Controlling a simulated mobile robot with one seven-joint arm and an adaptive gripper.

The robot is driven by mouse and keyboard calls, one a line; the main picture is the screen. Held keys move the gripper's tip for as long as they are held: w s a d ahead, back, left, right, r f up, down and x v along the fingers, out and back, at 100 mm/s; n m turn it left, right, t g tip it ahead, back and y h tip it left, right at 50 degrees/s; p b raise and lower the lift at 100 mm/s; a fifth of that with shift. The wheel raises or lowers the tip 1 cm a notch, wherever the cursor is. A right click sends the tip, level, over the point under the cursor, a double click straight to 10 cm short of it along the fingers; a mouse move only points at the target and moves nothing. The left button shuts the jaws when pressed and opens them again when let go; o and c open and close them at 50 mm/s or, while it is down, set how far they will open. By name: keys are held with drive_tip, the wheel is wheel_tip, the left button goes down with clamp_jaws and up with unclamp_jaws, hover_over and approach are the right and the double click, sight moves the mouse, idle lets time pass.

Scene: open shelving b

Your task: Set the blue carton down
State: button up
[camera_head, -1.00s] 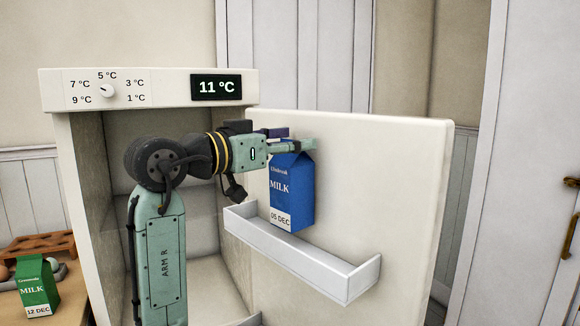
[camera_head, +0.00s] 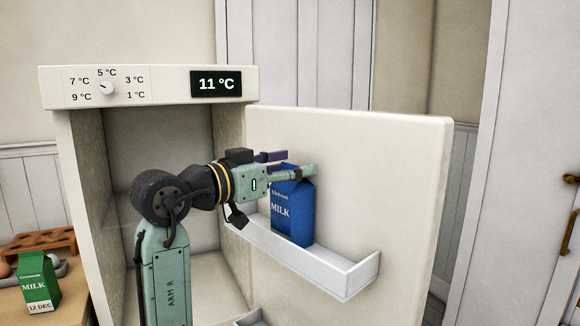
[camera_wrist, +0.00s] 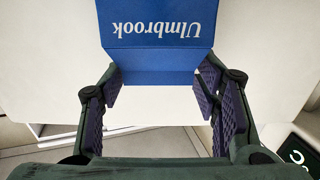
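The blue milk carton (camera_head: 292,213) stands upright inside the white door shelf (camera_head: 310,262). The shelf's front wall hides its base, so I cannot tell whether it touches the shelf floor. My gripper (camera_head: 291,166) is at the carton's top, reaching in from the left with one finger on the near side and one on the far side. In the wrist view the carton's blue top (camera_wrist: 157,62) lies between the two fingertips (camera_wrist: 160,78), which look close against its sides. The gripper looks shut on the carton.
The fridge door (camera_head: 395,190) is open behind the shelf. The shelf's right end is empty. The fridge body (camera_head: 48,90) stands at the left with an 11 °C display (camera_head: 216,84). A green milk carton (camera_head: 38,284) and an egg holder (camera_head: 42,243) are at the lower left.

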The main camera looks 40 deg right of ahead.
drive_tip(key=shift+o, duration=1.2)
drive_tip(key=shift+r, duration=0.2)
drive_tip(key=shift+a+f, duration=0.1)
drive_tip(key=shift+a, duration=0.2)
drive_tip(key=a+b, duration=0.3)
drive_tip(key=a, duration=0.8)
drive_tip(key=shift+s+a, duration=0.2)
drive_tip(key=shift+s, duration=0.1)
